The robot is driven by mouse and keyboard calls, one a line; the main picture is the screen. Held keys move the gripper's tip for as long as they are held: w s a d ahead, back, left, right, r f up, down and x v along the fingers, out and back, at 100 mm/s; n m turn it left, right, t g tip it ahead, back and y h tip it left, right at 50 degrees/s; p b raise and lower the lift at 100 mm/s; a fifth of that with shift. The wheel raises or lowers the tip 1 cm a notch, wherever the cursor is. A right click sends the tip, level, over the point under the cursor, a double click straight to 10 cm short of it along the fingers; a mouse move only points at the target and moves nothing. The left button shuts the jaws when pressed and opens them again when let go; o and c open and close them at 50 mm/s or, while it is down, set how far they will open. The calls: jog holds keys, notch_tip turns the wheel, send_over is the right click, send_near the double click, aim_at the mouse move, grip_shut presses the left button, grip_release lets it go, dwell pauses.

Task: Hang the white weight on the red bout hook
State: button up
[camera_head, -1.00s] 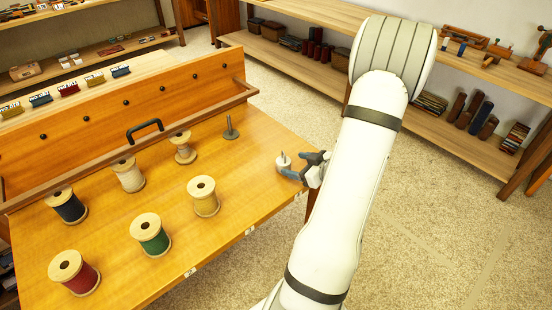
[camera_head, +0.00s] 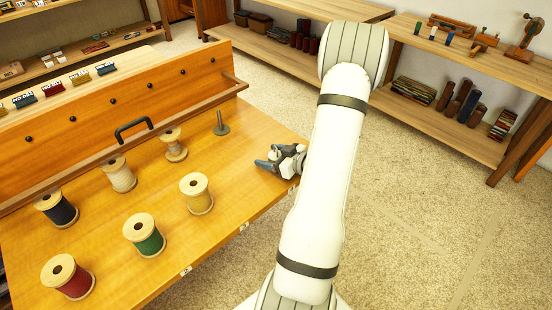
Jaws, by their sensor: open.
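My gripper (camera_head: 267,160) is open at the right end of the wooden table (camera_head: 222,225), its blue-grey fingers low over the top. A small pale part of the white weight (camera_head: 274,154) shows between the fingers; most of it is hidden, and I cannot tell if they touch it. A grey weight (camera_head: 221,128) with a disc base and upright post stands apart, farther back. A spool of red thread (camera_head: 70,277) stands at the front left. I cannot make out the red bout hook.
Spools stand on the table: green (camera_head: 144,237), dark (camera_head: 57,210), cream (camera_head: 196,194) and others. Shelves (camera_head: 475,70) stand at the right; carpet between is clear.

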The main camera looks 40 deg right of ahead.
jog(key=shift+c, duration=0.2)
jog(key=c, duration=1.4)
